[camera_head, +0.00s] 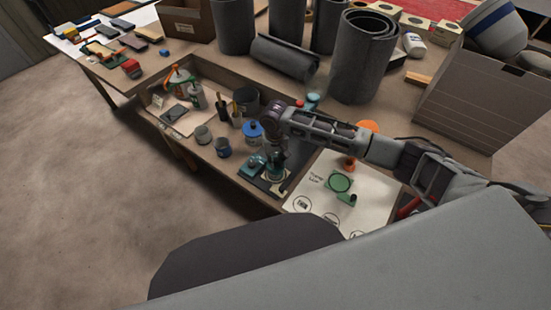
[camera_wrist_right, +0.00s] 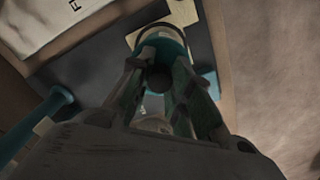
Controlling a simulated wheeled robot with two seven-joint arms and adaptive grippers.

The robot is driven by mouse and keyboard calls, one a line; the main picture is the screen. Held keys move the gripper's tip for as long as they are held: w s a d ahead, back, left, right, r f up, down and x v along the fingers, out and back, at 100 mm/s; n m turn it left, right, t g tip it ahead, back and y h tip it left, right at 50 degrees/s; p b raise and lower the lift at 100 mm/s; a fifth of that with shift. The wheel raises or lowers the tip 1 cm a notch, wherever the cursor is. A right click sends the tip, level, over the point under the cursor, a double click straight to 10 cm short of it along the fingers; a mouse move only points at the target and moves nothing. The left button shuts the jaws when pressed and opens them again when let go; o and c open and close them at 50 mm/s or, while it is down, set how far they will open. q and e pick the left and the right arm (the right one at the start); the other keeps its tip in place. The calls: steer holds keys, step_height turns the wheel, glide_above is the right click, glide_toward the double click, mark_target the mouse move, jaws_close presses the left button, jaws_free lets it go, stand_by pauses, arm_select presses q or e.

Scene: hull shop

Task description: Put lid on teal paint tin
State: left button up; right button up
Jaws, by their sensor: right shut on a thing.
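My right gripper (camera_head: 276,153) points down over the near edge of the bench. It is shut on a small dark round part, seen between its fingers in the right wrist view (camera_wrist_right: 160,82); this looks like the lid's knob. A teal round rim (camera_wrist_right: 164,42) shows just beyond the fingers, and I cannot tell whether it is lid or tin. In the head view the teal paint tin (camera_head: 275,174) appears directly under the gripper, partly hidden by it. Whether the lid touches the tin is hidden. My left gripper is not in view.
Another teal object (camera_head: 253,164) lies close beside the tin. A white printed sheet (camera_head: 310,196) is to the right. Dark rolls (camera_head: 362,60) stand behind.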

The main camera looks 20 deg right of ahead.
steer(key=p, duration=0.2)
steer(key=shift+f+p, duration=0.15)
steer(key=shift+p, duration=0.15)
stand_by(3.0)
stand_by(0.3)
steer(key=o, duration=1.3)
steer(key=shift+r+p, duration=3.5)
steer(key=shift+p, duration=0.95)
